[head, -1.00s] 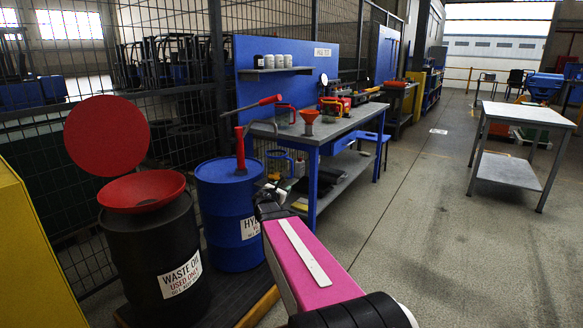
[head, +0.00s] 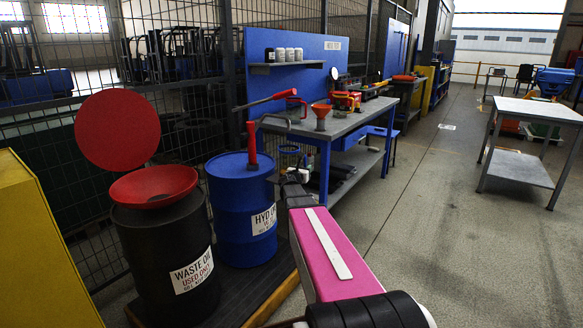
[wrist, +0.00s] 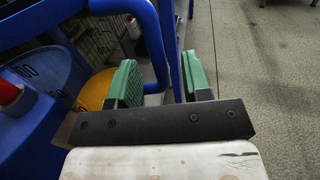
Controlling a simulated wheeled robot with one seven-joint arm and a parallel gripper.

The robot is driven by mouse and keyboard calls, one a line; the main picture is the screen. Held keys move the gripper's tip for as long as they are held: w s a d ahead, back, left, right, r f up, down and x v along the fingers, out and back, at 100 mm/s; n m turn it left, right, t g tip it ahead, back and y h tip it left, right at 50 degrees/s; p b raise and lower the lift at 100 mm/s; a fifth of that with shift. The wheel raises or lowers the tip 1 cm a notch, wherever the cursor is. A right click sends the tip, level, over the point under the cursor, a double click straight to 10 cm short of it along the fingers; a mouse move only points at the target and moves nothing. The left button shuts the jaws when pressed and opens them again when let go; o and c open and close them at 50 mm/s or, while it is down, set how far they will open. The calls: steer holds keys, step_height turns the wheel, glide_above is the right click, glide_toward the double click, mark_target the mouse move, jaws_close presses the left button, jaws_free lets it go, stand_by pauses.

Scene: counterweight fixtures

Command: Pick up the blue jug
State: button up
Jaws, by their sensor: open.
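The blue jug (head: 290,153) shows as a blue rim and handle at the left end of the workbench, just beyond the blue drum. In the wrist view its thick blue handle (wrist: 152,45) fills the upper middle, and its body looks see-through with pale markings. My gripper (head: 284,182) is in front of the jug and hides its lower part. In the wrist view my gripper (wrist: 160,85) is open, with green pads apart. The lower end of the handle appears between the pads, nearer the left one; I cannot tell whether they touch.
The blue drum (head: 236,205) with a red-handled pump stands close left of my gripper. The black waste oil drum (head: 165,240) carries a red funnel (head: 153,187). The workbench (head: 350,130) holds a red jug and other items.

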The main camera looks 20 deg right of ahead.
mark_target(305, 161)
steer(key=x, duration=0.3)
steer(key=shift+w+d, duration=0.15)
steer(key=shift+w, duration=0.05)
jaws_close()
steer(key=shift+s, duration=0.1)
steer(key=shift+r, duration=0.15)
steer(key=shift+r, duration=1.5)
steer(key=s+a+r, duration=0.5)
steer(key=a+r, duration=0.2)
steer(key=a, duration=0.3)
steer(key=shift+a+r, duration=0.2)
steer(key=shift+r, duration=0.05)
